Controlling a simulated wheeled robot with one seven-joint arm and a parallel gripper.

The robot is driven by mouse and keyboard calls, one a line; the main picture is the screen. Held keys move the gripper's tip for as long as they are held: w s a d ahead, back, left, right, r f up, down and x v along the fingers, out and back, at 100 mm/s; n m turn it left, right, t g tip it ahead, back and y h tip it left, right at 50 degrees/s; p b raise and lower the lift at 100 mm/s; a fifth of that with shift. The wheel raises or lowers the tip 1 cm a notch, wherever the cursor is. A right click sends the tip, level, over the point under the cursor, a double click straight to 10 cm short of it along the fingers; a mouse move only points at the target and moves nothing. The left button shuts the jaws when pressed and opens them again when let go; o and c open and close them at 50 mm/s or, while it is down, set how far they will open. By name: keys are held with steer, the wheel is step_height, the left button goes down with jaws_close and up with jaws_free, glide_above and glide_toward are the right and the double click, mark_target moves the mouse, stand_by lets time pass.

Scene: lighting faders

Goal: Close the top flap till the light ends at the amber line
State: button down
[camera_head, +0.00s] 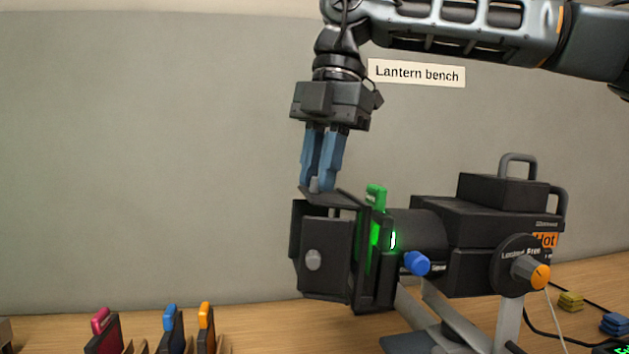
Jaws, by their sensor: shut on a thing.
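A black stage lantern (480,225) stands on the bench with black flaps at its front, on the left. The top flap (338,197) has a small grey knob (315,185) near its outer edge. My gripper (319,183) points down from above and is shut on this knob. The top flap sticks out to the left, tilted. A side flap (327,257) with a round grey knob faces me. The light patch and the amber line are not visible in this view.
A green-handled filter frame (376,198) sits in the lantern's front slot. A blue knob (417,263) and an orange-tipped dial (531,272) stick out from its side. Frames with pink (101,320), blue (170,317) and orange (205,315) handles stand at the lower left.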

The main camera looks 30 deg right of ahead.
steer(key=y, duration=0.1)
steer(key=d+t+y+b, duration=0.1)
steer(key=y, duration=0.1)
steer(key=d+y+b, duration=0.1)
steer(key=shift+s+r, duration=0.3)
steer(key=shift+s+d+r+t+y+b, duration=0.1)
steer(key=shift+d+t+y+b, duration=0.25)
steer(key=shift+y, duration=0.4)
steer(key=shift+s+d+r+t+y+b, duration=0.1)
steer(key=shift+d+t+y+b, duration=0.3)
steer(key=shift+y, duration=0.4)
steer(key=shift+s+d+t+y+b, duration=0.1)
steer(key=shift+d+t+y+b, duration=0.1)
steer(key=shift+y+b, duration=0.4)
steer(key=shift+y, duration=0.25)
steer(key=c, duration=1.1)
jaws_free()
steer(key=shift+o, duration=0.2)
steer(key=shift+d, duration=0.1)
steer(key=v, duration=0.7)
steer(key=shift+d+r, duration=0.25)
steer(key=shift+s, duration=0.1)
